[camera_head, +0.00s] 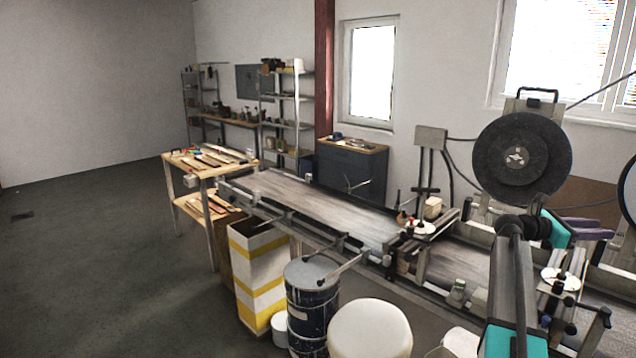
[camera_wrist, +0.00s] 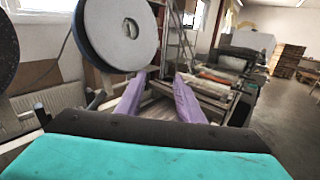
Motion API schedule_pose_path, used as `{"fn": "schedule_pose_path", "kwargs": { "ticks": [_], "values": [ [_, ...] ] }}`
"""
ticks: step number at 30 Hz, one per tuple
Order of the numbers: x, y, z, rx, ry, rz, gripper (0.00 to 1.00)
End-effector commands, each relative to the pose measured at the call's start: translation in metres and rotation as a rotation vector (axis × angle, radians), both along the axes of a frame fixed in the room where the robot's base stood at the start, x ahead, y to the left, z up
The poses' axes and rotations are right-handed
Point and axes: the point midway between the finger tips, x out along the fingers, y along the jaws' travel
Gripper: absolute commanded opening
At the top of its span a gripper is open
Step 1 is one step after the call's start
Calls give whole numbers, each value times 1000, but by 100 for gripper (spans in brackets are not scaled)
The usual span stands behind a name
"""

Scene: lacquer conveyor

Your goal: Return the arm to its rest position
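My arm (camera_head: 512,270) rises at the right of the head view, in front of the conveyor. My gripper (camera_head: 608,222) is at the far right, held above the conveyor, with its purple fingers pointing right. In the wrist view my gripper (camera_wrist: 161,78) has its two purple fingers spread apart, with nothing seen between them. The gripper's teal and black body fills the bottom of that view.
The conveyor (camera_head: 320,205) runs from mid-left to lower right. A large dark disc (camera_head: 495,175) stands close behind my arm; a grey disc (camera_wrist: 118,35) is near the fingers. A drum (camera_head: 312,290) and white bucket (camera_head: 368,330) stand in front. Floor is clear at left.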

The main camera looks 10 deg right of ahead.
Motion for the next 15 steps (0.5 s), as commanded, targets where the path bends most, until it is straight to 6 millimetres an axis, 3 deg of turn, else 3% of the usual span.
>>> {"fn": "schedule_pose_path", "kwargs": {
  "ticks": [8,15],
  "values": [
    [28,13,-18,-22,106,93,34],
    [65,32,-42,-54,246,212,34]
  ]
}}
